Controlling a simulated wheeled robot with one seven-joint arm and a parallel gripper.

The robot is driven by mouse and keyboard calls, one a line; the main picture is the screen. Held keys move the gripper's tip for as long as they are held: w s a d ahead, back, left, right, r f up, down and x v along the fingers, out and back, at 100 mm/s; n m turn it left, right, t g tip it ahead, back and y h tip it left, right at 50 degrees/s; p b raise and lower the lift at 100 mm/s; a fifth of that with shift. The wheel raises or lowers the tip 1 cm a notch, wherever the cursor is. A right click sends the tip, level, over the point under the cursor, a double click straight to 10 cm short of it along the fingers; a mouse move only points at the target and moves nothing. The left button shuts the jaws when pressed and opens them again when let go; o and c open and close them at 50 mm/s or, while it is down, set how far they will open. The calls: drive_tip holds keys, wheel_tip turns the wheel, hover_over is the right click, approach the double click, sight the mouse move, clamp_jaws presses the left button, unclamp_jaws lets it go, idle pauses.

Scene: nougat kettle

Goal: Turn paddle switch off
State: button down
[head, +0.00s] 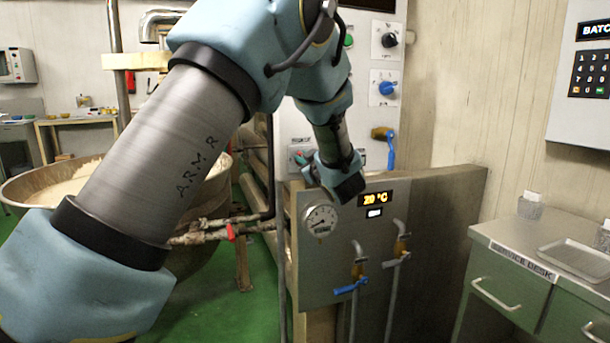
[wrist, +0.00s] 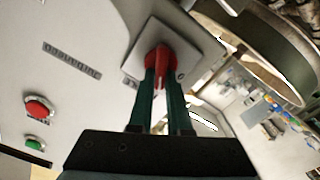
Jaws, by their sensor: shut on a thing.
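In the wrist view, a red switch knob (wrist: 159,57) sits on a square pale plate (wrist: 186,38) on the control panel. The two green fingers of my gripper (wrist: 160,78) are shut on the knob, one on each side. A dark label (wrist: 72,60) beside the plate is rotated and I cannot read it reliably. In the head view, my gripper (head: 301,160) reaches the left edge of the panel (head: 345,105), and my arm hides much of this spot. The knob's pointer setting is hard to tell.
A red button (wrist: 38,107) and a green button (wrist: 35,142) are on the same panel. Blue knobs and valve handles (head: 390,150) are to the right. A large kettle (head: 45,185) stands at left behind my arm. A metal desk (head: 530,255) is at right.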

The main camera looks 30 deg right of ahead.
drive_tip(key=n+b, duration=0.4)
drive_tip(key=b, duration=0.1)
drive_tip(key=f+n+b, duration=0.1)
drive_tip(key=n+b, duration=0.3)
drive_tip(key=b, duration=0.2)
drive_tip(key=n+b, duration=0.3)
drive_tip(key=b, duration=0.3)
drive_tip(key=shift+a+f+n, duration=0.2)
drive_tip(key=shift+a+n, duration=0.1)
drive_tip(key=shift+n, duration=0.1)
drive_tip(key=c, duration=0.9)
unclamp_jaws()
drive_tip(key=shift+r, duration=0.1)
drive_tip(key=shift+o, duration=0.2)
drive_tip(key=s+a, duration=0.1)
drive_tip(key=s, duration=0.9)
drive_tip(key=shift+s+a, duration=0.2)
drive_tip(key=shift+s, duration=0.15)
